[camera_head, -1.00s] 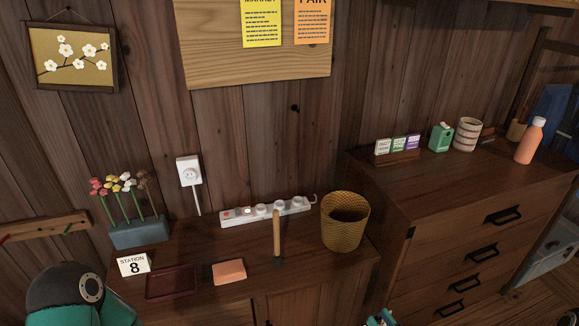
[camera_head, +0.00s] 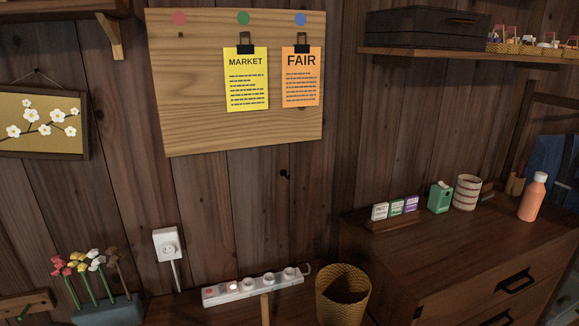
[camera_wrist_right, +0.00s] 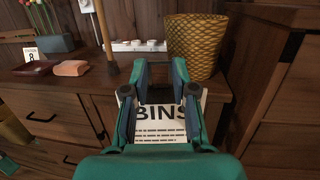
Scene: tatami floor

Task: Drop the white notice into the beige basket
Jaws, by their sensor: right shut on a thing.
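The white notice (camera_wrist_right: 162,125), with the word BINS in black and smaller lines of print, is held in my right gripper (camera_wrist_right: 160,75) in the right wrist view. The teal fingers are shut on it and partly cover it. The beige basket (camera_wrist_right: 200,48), woven and open at the top, stands on the cabinet beyond the gripper, slightly right. In the head view the basket (camera_head: 343,294) is at the bottom, right of centre, with its base cut off. The gripper and notice appear apart from it. My left gripper is in neither view.
A wooden post (camera_wrist_right: 106,40) and a white power strip (camera_wrist_right: 135,45) are left of the basket. A pinboard (camera_head: 200,125) holds yellow and orange notices. A taller drawer chest (camera_head: 440,265) stands right of the basket, carrying an orange bottle (camera_head: 533,198).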

